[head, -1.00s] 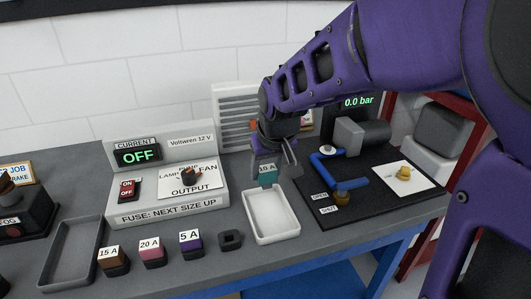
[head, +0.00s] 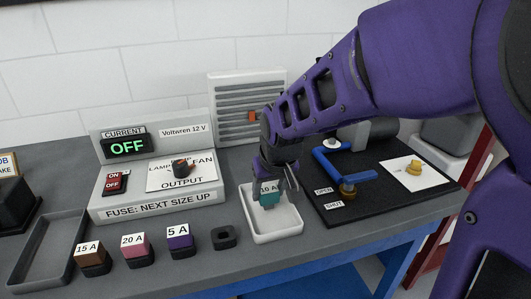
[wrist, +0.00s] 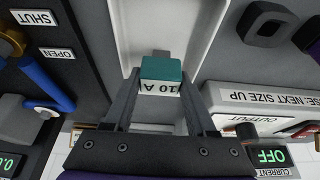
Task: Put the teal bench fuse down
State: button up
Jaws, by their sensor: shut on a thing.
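The teal bench fuse (head: 268,196), labelled 10 A, is upright between the fingers of my gripper (head: 272,186). The gripper is shut on it. In the head view the fuse is inside the outline of the white tray (head: 290,238), in its middle; whether its base touches the tray floor I cannot tell. In the wrist view the teal fuse (wrist: 161,70) shows between both fingertips (wrist: 160,82), with the pale tray (wrist: 205,20) around and beyond it.
Left of the tray are an empty fuse holder (head: 224,237) and the 5 A (head: 180,241), 20 A (head: 137,250) and 15 A (head: 92,260) fuses. The power supply box (head: 160,205) stands behind them. A black board with a blue-handled valve (head: 340,172) lies right of the tray.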

jog(key=shift+f, duration=0.45)
jog(key=shift+f, duration=0.15)
jog(key=o, duration=1.3)
jog(key=shift+o, duration=0.2)
